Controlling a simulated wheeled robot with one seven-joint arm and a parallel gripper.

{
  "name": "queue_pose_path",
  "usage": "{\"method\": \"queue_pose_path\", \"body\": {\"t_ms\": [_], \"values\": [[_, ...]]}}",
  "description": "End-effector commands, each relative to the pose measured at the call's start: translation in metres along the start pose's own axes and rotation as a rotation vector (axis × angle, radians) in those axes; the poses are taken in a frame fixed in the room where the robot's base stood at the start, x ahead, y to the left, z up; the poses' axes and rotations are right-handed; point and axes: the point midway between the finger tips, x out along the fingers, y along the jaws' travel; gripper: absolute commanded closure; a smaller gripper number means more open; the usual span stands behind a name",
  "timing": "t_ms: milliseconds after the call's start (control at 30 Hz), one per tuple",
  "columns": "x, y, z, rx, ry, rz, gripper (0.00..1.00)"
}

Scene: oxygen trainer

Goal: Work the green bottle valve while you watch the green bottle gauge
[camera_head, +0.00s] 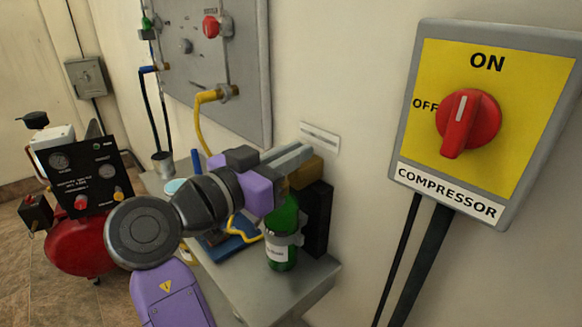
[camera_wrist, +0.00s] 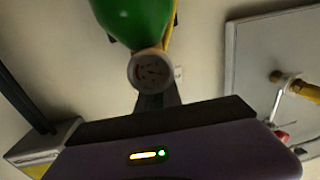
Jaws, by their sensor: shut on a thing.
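The green bottle (camera_head: 283,235) stands upright on the grey shelf, with a pale label on its front. My gripper (camera_head: 293,160) is at the top of the bottle, shut on the green bottle valve, which is mostly hidden by my fingers and hand. In the wrist view the green bottle (camera_wrist: 132,18) is at the top edge. The round white green bottle gauge (camera_wrist: 151,72) faces the camera just below it. Its needle and marks are too small and blurred to read. My gripper (camera_wrist: 172,94) shows as a dark finger behind the gauge.
The grey shelf (camera_head: 290,293) has free room at its front right. A yellow compressor switch (camera_head: 468,122) with a red knob is on the wall at right. A grey panel (camera_head: 247,60) with a yellow hose is behind. A red compressor (camera_head: 80,245) stands at left.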

Motion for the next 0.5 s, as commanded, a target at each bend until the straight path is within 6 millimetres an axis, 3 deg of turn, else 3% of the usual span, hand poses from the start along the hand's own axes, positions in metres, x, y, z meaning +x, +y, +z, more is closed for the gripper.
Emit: {"method": "queue_pose_path", "body": {"t_ms": [500], "values": [[-0.0001,0.0026,0.0002,0.0,-0.001,0.078,1.0]]}}
